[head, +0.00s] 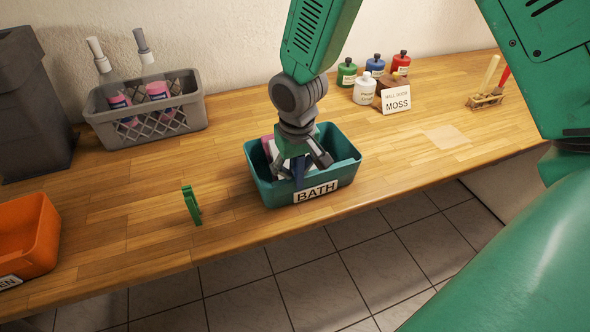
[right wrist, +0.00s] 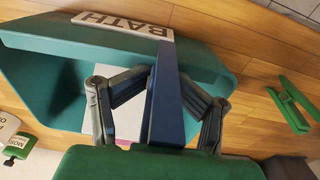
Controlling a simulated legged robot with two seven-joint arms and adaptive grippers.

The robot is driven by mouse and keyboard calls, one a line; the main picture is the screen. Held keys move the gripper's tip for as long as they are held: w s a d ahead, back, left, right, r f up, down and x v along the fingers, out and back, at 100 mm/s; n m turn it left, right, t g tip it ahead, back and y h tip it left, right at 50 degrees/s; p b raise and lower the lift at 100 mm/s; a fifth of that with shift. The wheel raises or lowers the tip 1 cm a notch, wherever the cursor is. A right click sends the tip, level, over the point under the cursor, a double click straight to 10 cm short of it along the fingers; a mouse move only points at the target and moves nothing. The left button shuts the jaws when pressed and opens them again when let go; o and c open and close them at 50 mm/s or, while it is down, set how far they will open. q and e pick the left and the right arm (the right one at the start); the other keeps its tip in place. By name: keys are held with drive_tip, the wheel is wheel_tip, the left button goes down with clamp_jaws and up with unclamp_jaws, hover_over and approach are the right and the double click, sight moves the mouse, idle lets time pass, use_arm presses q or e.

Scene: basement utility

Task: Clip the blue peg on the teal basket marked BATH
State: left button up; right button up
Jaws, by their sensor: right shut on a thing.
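The teal basket (head: 330,188) stands near the table's front edge, its white BATH label facing front; its wall and label also show in the right wrist view (right wrist: 60,48). My right gripper (head: 303,166) is over the basket's front part, pointing down, shut on the blue peg (head: 298,174). In the right wrist view the long blue peg (right wrist: 168,92) sits between the fingers, its far end at the labelled wall's rim. I cannot tell whether it straddles the wall. Pink and white contents in the basket are partly hidden by the gripper. My left gripper is not in view.
An orange basket (head: 40,240) is at far left, a grey crate (head: 192,112) with bottles behind. Small bottles and a MOSS sign (head: 396,99) stand back right. Table right of the basket is mostly clear.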

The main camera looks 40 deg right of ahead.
drive_tip(key=shift+o, duration=0.9)
drive_tip(key=shift+s+f, duration=0.3)
drive_tip(key=shift+f, duration=0.55)
drive_tip(key=o, duration=1.9)
drive_tip(key=shift+o, duration=0.2)
wheel_tip(320, 180, up, 11)
drive_tip(key=shift+s+a+r, duration=0.15)
drive_tip(key=shift+a+r, duration=0.15)
drive_tip(key=shift+r, duration=0.4)
